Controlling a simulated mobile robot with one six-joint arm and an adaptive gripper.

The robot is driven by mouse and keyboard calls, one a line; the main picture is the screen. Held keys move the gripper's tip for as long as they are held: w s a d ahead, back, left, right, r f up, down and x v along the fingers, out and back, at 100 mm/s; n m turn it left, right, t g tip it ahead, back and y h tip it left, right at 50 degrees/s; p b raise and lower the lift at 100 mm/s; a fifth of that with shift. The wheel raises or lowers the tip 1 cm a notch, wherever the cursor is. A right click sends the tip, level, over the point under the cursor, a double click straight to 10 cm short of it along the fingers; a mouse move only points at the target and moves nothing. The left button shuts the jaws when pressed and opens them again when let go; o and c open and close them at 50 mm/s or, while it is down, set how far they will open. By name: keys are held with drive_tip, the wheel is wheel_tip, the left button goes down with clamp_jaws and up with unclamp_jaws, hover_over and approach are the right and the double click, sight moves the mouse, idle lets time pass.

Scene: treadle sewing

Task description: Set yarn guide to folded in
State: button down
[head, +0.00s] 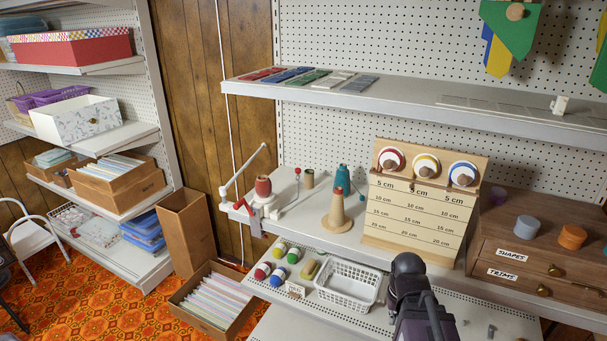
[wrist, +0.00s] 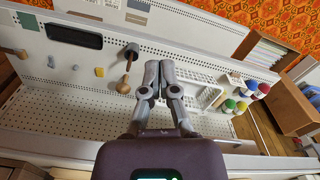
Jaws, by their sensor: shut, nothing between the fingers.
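A yarn winder stands at the left end of the white shelf in the head view, with a dark red cone (head: 263,186) on its white base. A thin white jointed arm, which looks like the yarn guide (head: 243,172), slants up and right from the winder's left end, its tip raised behind the cone. A red handle (head: 243,206) is at the front. The winder does not show in the wrist view. My gripper (wrist: 159,76) is shut and empty in the wrist view, pointing over the lower perforated shelf, apart from the winder.
On the upper shelf, a tan cone (head: 337,215) and a wooden measuring board (head: 420,220) stand right of the winder. Below are a white basket (head: 348,285) and several yarn balls (head: 278,250). A long shelf (head: 420,105) overhangs the winder's level. A wooden drawer unit (head: 540,255) is at right.

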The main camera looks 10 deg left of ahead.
sight(299, 172)
drive_tip(key=shift+a, duration=0.15)
drive_tip(key=w+a+r+n+t+y+p, duration=0.1)
drive_tip(key=w+a+r+n+t+y, duration=0.2)
drive_tip(key=w+a, duration=0.4)
drive_tip(key=w+a+r+n+t+y+p, duration=0.1)
drive_tip(key=w+a+r+n+t+y, duration=0.25)
drive_tip(key=w+a, duration=0.45)
drive_tip(key=w+a+r+t, duration=0.3)
drive_tip(key=w+r+t, duration=0.1)
drive_tip(key=w+r, duration=0.2)
drive_tip(key=w+a+r+t+y+p, duration=0.1)
drive_tip(key=w+a+r+t, duration=0.3)
drive_tip(key=w+r, duration=0.2)
drive_tip(key=shift+w+r+m, duration=0.35)
drive_tip(key=shift+r+m, duration=0.1)
drive_tip(key=shift+r, duration=0.35)
drive_tip(key=shift+a+t+y, duration=0.1)
drive_tip(key=shift+t+y, duration=0.15)
drive_tip(key=shift+w, duration=0.15)
drive_tip(key=b+x, duration=0.1)
drive_tip(key=x, duration=1.2)
drive_tip(key=shift+w+a, duration=0.25)
drive_tip(key=shift+w, duration=0.05)
